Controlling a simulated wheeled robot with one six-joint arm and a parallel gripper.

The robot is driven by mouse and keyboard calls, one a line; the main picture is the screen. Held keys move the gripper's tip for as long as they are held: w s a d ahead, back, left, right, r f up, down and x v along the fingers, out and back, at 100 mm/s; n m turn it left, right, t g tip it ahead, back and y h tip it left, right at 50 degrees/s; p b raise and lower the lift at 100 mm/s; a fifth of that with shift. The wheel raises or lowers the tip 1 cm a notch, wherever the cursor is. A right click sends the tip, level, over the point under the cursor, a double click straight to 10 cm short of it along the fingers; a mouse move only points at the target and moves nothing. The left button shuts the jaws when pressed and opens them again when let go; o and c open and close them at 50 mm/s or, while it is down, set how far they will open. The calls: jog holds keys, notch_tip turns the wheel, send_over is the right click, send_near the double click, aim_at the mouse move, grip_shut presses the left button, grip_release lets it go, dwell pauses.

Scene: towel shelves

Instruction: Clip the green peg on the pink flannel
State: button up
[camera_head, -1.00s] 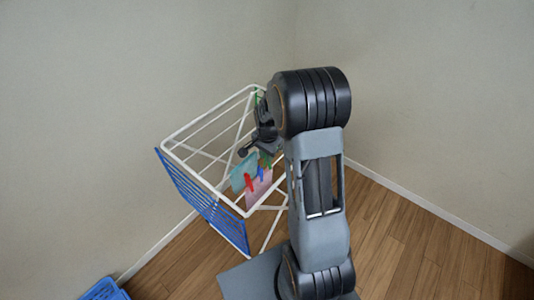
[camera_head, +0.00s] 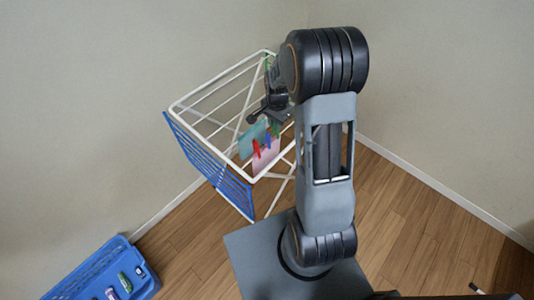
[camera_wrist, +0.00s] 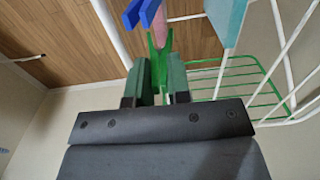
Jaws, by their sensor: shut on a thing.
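My gripper (camera_wrist: 159,80) is shut on the green peg (camera_wrist: 159,54), whose far end points toward the pink flannel (camera_wrist: 182,30). In the wrist view the peg's tip overlaps the flannel's edge; I cannot tell whether it grips the cloth. In the head view the pink flannel (camera_head: 266,159) hangs at the near right end of the white drying rack (camera_head: 218,76). A red peg (camera_head: 256,149) and a blue peg (camera_head: 267,140) are beside it. My gripper (camera_head: 268,116) is partly hidden beside the rack.
A teal cloth (camera_head: 251,139) hangs next to the pink flannel. A blue wire panel (camera_head: 207,165) forms the rack's left side and a green one (camera_wrist: 235,82) shows in the wrist view. A blue basket (camera_head: 146,284) with several pegs stands lower left. Walls meet behind the rack.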

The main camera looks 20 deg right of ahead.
jog(key=shift+f+b, duration=1.25)
jog(key=shift+f, duration=0.25)
dwell(0.6)
jog(key=o, duration=0.8)
jog(key=shift+o, duration=1.8)
jog(key=shift+r, duration=0.1)
notch_tip(320, 180, up, 7)
jog(key=p, duration=0.5)
